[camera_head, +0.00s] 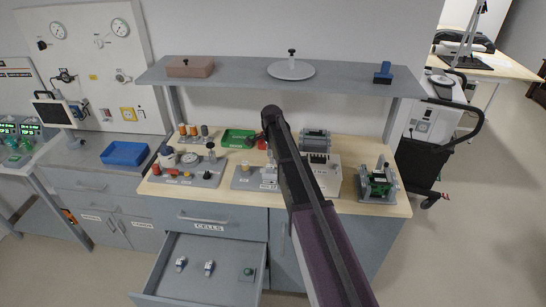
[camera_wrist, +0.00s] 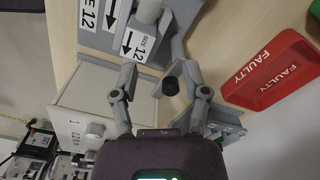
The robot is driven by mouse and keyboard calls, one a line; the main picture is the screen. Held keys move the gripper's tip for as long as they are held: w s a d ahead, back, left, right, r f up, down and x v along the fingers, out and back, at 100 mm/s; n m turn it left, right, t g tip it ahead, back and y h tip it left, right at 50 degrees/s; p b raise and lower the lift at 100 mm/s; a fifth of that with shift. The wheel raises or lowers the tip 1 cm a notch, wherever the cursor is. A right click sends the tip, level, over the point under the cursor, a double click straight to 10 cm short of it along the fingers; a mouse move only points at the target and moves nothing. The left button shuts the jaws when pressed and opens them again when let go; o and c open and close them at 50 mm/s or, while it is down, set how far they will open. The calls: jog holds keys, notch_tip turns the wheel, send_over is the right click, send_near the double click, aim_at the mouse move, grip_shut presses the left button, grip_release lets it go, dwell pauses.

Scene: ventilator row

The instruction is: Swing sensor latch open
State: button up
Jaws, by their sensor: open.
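I cannot pick out the sensor latch with certainty. In the wrist view, a grey fixture (camera_wrist: 180,25) carries white "12" labels with black arrows. A short dark cylinder-like knob (camera_wrist: 170,86) shows beside it, between my fingers. My gripper (camera_wrist: 158,72) is open, with its two fingers apart on either side of the knob and the fixture's lower end. I cannot tell whether a finger touches anything. In the head view, my arm crosses the bench and hides my fingertips and part of the fixture area.
A red tray (camera_wrist: 278,72) marked "FAULTY" lies right of my fingers. A pale box (camera_wrist: 92,95) is to their left. A shelf (camera_head: 230,72) overhangs the bench. A green board device (camera_head: 379,183) stands at the bench's right end. A drawer (camera_head: 205,270) is pulled out below.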

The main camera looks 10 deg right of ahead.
jog(key=shift+a+m, duration=0.2)
jog(key=shift+m, duration=0.8)
jog(key=shift+r+m, duration=0.15)
jog(key=shift+m, duration=0.15)
notch_tip(320, 180, up, 14)
jog(key=p, duration=1.4)
jog(key=s+f+n+b, duration=0.9)
jog(key=s+f+b, duration=0.1)
jog(key=s, duration=0.4)
jog(key=s+f+n+b, duration=0.9)
jog(key=s+f+b, duration=0.1)
jog(key=s, duration=0.4)
jog(key=shift+s+f+b, duration=0.2)
jog(key=shift+f+b, duration=0.1)
jog(key=shift+f, duration=0.15)
jog(key=shift+s+n, duration=0.3)
jog(key=shift+s, duration=0.1)
